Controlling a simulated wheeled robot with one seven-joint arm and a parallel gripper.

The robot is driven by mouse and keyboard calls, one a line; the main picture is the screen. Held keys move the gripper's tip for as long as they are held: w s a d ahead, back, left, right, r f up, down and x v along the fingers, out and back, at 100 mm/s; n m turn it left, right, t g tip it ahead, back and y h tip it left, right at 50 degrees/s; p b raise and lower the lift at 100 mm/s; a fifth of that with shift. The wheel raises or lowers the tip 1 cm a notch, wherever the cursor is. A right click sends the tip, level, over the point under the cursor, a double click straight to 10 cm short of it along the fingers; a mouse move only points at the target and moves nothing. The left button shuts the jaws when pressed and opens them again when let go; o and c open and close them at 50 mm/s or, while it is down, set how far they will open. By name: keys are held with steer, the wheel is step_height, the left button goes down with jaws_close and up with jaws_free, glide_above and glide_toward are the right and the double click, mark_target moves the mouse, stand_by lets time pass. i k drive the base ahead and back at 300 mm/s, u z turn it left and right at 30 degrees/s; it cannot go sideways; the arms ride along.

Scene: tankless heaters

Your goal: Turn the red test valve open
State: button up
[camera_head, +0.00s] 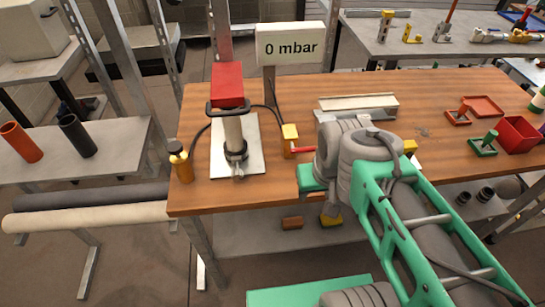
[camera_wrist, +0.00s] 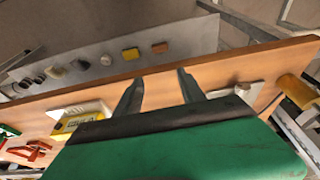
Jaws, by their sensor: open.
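A yellow valve block (camera_head: 290,138) stands on the wooden bench, with a red lever (camera_head: 303,150) reaching right from it, roughly level. Its right end lies close to my grey wrist, and I cannot tell whether they touch. In the wrist view my gripper (camera_wrist: 160,76) is open, with nothing between its two dark fingers, which point toward the bench's edge. In the head view the green hand is in front of and right of the valve, and its fingers are hidden. I cannot make out the red lever in the wrist view.
A display (camera_head: 290,44) reads "0 mbar". A hand pump with a red top (camera_head: 227,85) stands left of the valve on a metal plate (camera_head: 218,160). A black hose (camera_head: 198,135) curves near it. Red trays (camera_head: 483,105) lie right.

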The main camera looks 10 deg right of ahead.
mark_target(304, 149)
steer(key=u, duration=0.35)
steer(key=k, duration=0.4)
steer(key=u, duration=1.75)
